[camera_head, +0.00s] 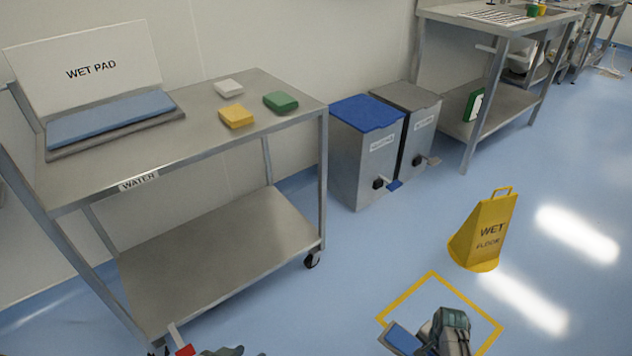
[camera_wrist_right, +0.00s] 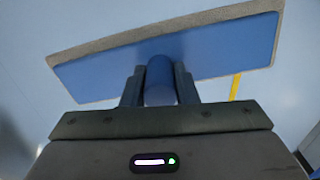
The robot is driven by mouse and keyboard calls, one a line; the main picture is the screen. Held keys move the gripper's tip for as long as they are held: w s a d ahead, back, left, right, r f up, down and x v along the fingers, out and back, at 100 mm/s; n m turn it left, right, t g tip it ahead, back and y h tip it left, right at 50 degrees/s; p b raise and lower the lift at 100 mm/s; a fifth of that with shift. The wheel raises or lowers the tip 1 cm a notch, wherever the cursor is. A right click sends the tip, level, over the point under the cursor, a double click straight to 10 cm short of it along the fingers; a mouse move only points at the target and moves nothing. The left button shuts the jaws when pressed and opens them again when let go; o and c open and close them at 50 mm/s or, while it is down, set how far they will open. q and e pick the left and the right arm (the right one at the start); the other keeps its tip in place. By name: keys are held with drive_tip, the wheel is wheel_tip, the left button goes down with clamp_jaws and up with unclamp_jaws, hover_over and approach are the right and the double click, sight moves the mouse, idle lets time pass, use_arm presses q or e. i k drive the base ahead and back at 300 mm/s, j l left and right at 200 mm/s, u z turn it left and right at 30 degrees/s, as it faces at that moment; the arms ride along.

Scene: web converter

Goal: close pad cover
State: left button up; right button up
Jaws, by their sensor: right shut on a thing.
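The pad cover (camera_head: 91,69), a white panel marked WET PAD, stands open, leaning back behind a blue pad (camera_head: 112,118) in a shallow grey tray (camera_head: 170,119) on the steel cart's top. My right gripper (camera_wrist_right: 160,85) is shut on the blue handle of a flat blue tool (camera_wrist_right: 215,55) with a grey pad edge. In the head view this tool (camera_head: 401,339) is low, right of centre, far from the cover. My left gripper (camera_head: 222,351) is only partly visible at the bottom edge, beside a red and white thing (camera_head: 184,350); its fingers are cut off.
White (camera_head: 229,88), yellow (camera_head: 236,116) and green (camera_head: 281,101) blocks lie on the cart top (camera_head: 200,125). Blue-lidded (camera_head: 367,112) and grey-lidded (camera_head: 406,97) bins stand right of it. A yellow wet-floor sign (camera_head: 485,232) stands on the floor near a yellow floor outline (camera_head: 432,274).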

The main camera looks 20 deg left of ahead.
sight(57, 74)
drive_tip(key=u, duration=1.6)
